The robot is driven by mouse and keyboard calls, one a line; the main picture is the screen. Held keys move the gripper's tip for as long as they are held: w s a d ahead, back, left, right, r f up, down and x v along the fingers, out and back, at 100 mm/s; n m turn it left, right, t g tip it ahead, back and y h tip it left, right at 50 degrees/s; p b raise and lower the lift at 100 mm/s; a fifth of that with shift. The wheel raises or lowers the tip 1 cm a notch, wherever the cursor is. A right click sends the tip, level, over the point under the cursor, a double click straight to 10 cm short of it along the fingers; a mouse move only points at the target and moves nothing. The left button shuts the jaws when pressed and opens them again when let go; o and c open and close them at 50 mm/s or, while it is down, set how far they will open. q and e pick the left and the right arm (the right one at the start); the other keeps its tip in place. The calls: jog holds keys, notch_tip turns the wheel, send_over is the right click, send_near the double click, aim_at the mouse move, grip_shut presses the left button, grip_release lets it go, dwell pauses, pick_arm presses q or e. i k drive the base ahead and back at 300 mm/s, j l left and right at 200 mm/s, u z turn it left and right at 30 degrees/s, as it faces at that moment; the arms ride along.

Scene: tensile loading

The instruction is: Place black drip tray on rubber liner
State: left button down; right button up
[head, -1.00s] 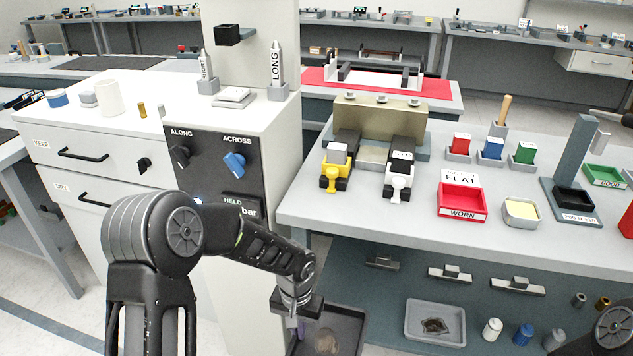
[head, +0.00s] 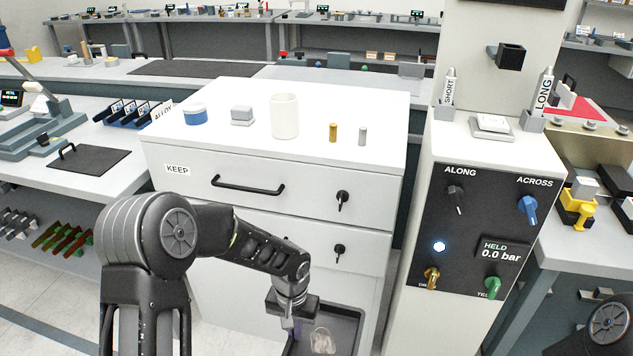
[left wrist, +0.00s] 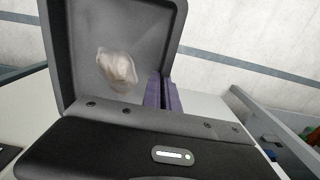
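My left gripper (head: 296,325) is low in the head view, in front of the white drawer cabinet. Its purple fingers (left wrist: 162,92) in the left wrist view are closed at the wall of the black drip tray (head: 352,322). The tray also fills the upper left of the left wrist view (left wrist: 85,75). A pale, translucent wet-looking patch (left wrist: 117,67) lies on its floor. The tray is held in the air. No surface is clearly the rubber liner; a flat dark mat (head: 200,69) lies on a bench at the back. My right gripper is out of view.
The white cabinet (head: 235,150) carries a blue-banded jar, a grey block, a white cup and two small cylinders. A control panel (head: 475,235) stands to its right. A dark plate with a handle (head: 92,160) lies on the left bench.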

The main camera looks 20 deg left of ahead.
aim_at(94, 160)
jog(key=j, duration=1.5)
jog(key=k+j, duration=0.15)
jog(key=j, duration=1.4)
